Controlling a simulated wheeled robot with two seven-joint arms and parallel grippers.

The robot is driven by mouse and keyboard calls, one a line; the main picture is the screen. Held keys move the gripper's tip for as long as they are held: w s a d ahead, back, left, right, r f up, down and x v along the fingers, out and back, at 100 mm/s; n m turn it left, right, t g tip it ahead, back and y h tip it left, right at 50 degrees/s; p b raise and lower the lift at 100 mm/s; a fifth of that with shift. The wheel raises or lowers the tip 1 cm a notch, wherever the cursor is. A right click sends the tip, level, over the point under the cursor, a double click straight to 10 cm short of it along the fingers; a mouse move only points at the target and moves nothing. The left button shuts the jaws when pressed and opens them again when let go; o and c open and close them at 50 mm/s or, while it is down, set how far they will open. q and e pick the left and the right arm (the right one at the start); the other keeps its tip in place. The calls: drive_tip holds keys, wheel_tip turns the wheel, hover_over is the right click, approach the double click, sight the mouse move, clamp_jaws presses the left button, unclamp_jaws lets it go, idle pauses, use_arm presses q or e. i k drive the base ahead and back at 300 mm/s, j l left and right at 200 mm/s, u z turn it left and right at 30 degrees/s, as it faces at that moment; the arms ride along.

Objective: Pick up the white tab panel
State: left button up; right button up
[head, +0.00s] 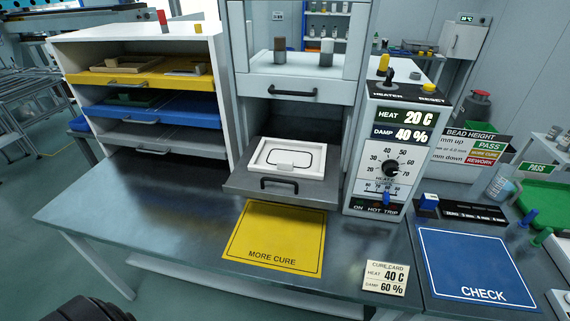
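The white tab panel (259,157) is a flat white rectangle with a dark rounded outline and a small pale tab at its front edge. It lies flat on the pulled-out grey drawer (310,190) of the curing cabinet, behind the drawer's black handle (279,184). Neither of my grippers shows in the head view. A dark rounded part, perhaps of my own arm, shows at the bottom left edge. Nothing touches the panel from above.
A yellow MORE CURE mat (275,235) lies in front of the drawer, with a cure card (385,278) beside it. The heater control box (392,150) stands close on the right. A blue CHECK mat (470,265) is farther right. A shelf rack (140,80) stands left; the left bench top is clear.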

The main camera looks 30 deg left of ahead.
sight(305, 159)
drive_tip(key=k+j+z, duration=0.1)
drive_tip(key=j+z, duration=0.15)
drive_tip(key=z, duration=0.15)
drive_tip(key=k+j+z, duration=0.15)
drive_tip(key=z, duration=0.2)
